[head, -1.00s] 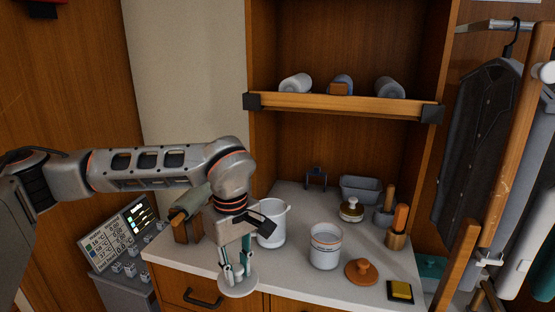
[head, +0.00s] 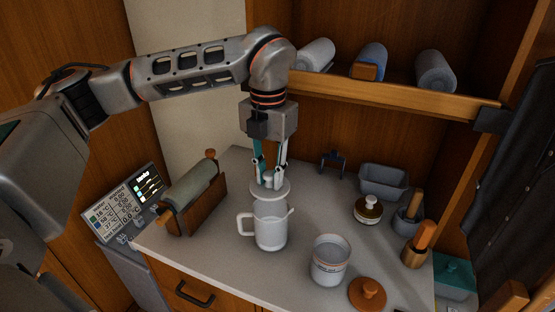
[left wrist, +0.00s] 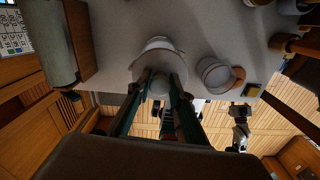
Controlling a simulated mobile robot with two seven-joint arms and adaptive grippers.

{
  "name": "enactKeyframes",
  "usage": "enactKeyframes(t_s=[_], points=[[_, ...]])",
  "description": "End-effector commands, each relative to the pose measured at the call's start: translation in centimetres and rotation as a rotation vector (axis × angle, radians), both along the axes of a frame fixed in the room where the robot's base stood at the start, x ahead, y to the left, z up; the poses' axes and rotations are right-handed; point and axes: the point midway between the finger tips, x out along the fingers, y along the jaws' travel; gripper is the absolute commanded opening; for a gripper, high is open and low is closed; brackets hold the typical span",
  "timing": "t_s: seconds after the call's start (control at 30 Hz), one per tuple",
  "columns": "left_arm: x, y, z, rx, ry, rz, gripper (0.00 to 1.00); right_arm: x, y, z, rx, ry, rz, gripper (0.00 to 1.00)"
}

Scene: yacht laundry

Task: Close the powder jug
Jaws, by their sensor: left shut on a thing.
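The powder jug (head: 270,233) is a white jug with a handle on its left side and stands upright on the counter. My left gripper (head: 270,178) points down and is shut on the knob of a round white lid (head: 270,191). The lid is level over the jug's mouth and seems slightly above the rim; it hides part of the opening. In the left wrist view, the lid (left wrist: 174,66) lies between my left gripper (left wrist: 160,80) and the jug (left wrist: 158,43), covering most of the jug. My right gripper is not in view.
A grey-white canister (head: 330,262) stands open to the jug's right, with a brown knobbed lid (head: 368,294) beside it. A roll in a wooden holder (head: 200,205) is on the left. A shelf (head: 400,92) with rolled towels overhangs the back.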

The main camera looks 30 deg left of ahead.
Motion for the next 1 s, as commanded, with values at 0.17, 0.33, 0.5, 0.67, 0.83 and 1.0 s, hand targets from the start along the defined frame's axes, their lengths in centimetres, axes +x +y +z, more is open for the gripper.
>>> enactKeyframes(t_s=[0.17,0.33,0.5,0.67,0.83,1.0], points=[[0.1,0.0,0.3,-0.001,-0.002,0.042,0.06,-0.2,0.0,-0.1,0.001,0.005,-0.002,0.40],[0.1,0.0,0.3,-0.001,-0.002,0.041,0.06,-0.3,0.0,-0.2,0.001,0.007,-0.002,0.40],[0.1,0.0,0.0,-0.001,-0.001,0.040,0.06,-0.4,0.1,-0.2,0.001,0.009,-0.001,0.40],[0.1,0.0,-0.9,-0.001,0.002,0.040,0.06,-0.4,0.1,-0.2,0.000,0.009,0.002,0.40],[0.1,0.0,-2.4,-0.001,0.001,0.039,0.06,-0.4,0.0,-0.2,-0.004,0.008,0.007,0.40],[0.0,0.0,-3.9,-0.002,0.002,0.039,0.06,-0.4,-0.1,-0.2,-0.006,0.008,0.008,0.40]])
